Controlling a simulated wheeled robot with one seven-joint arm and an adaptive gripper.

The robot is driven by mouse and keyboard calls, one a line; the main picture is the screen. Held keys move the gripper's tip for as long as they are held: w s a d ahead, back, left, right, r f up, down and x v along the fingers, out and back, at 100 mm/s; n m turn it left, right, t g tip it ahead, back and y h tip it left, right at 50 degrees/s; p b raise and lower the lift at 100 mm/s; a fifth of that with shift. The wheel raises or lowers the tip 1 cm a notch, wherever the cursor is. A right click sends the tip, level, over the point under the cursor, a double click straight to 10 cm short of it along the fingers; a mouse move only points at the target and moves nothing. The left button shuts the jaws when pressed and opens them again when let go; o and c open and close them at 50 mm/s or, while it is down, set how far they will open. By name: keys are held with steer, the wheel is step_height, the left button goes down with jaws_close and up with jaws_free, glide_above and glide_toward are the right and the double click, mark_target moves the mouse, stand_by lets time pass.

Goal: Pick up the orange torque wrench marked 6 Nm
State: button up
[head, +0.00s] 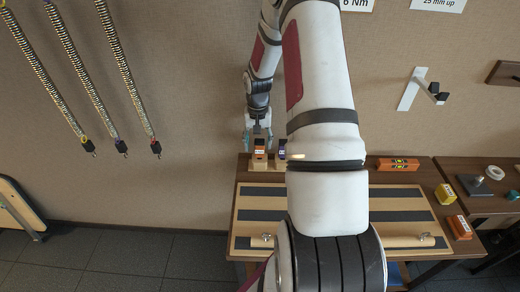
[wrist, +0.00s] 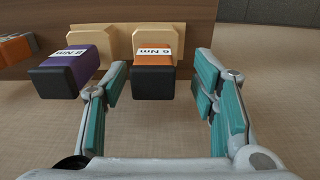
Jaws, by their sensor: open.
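The orange torque wrench (wrist: 154,68) has a white "6 Nm" label and a black end, and sits against a light wooden holder in the wrist view. In the head view it shows as a small block (head: 260,148) at the table's back edge. My gripper (wrist: 165,85) is open, with its teal-padded fingers on either side of the orange wrench's end and nothing visibly held. I cannot tell how far the fingertips are from it. A purple wrench (wrist: 70,72), also with a white label, sits just left of my left finger.
The table (head: 243,200) carries a striped board (head: 400,205). An orange level (head: 398,164), a yellow block (head: 445,194) and an orange block (head: 460,227) lie at the right. Springs (head: 80,75) hang on the wall at the left. My arm hides the table's middle.

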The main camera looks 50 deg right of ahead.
mark_target(259, 151)
steer(key=shift+s+d+f+p, duration=0.1)
steer(key=shift+s+f+p, duration=0.05)
steer(key=shift+f, duration=0.95)
steer(key=shift+s+d+f+p, duration=0.1)
steer(key=shift+f+p, duration=0.05)
steer(key=shift+f, duration=0.95)
steer(key=c, duration=1.3)
jaws_close()
steer(key=shift+r, duration=0.15)
